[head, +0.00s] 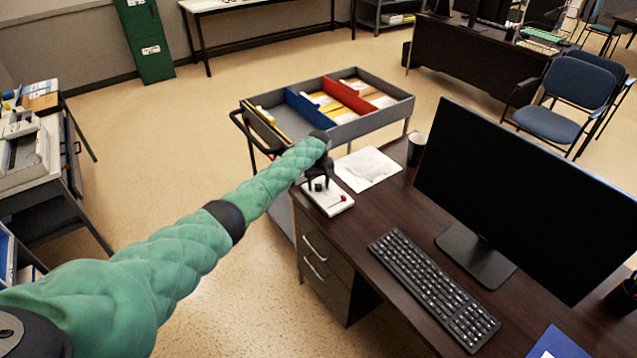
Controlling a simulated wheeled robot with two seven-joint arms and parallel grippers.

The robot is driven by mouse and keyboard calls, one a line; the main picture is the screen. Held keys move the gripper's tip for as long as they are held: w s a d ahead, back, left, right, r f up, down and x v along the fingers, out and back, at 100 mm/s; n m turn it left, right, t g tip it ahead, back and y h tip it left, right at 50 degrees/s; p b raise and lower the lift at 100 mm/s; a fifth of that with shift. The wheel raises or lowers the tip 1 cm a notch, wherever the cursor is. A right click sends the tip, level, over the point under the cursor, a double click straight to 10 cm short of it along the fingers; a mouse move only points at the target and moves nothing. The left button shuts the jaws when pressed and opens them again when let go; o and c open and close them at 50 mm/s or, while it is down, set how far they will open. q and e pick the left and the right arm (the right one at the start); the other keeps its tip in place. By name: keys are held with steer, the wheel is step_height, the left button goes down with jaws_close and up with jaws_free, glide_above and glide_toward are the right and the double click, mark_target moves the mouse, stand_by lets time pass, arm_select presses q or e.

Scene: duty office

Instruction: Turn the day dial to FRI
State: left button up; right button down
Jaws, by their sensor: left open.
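A small white device (338,206) lies near the desk's far left corner, with a dark part and a small reddish mark on its top. It looks like the base of the day dial, but any lettering is too small to read. My left gripper (318,185) is over the device's left part, pointing down, at the end of the green-sleeved arm. It is open. The gripper hides part of the device, and I cannot tell whether its fingers touch the dial. My right gripper is not in view.
The dark desk (370,220) also holds papers (367,168), a dark cup (416,149), a keyboard (433,288) and a large monitor (520,190). A grey cart (372,122) with divided files stands just behind the desk. Open floor lies to the left.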

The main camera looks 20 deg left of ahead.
arm_select(q)
steer(key=c, duration=1)
steer(key=shift+o, duration=0.2)
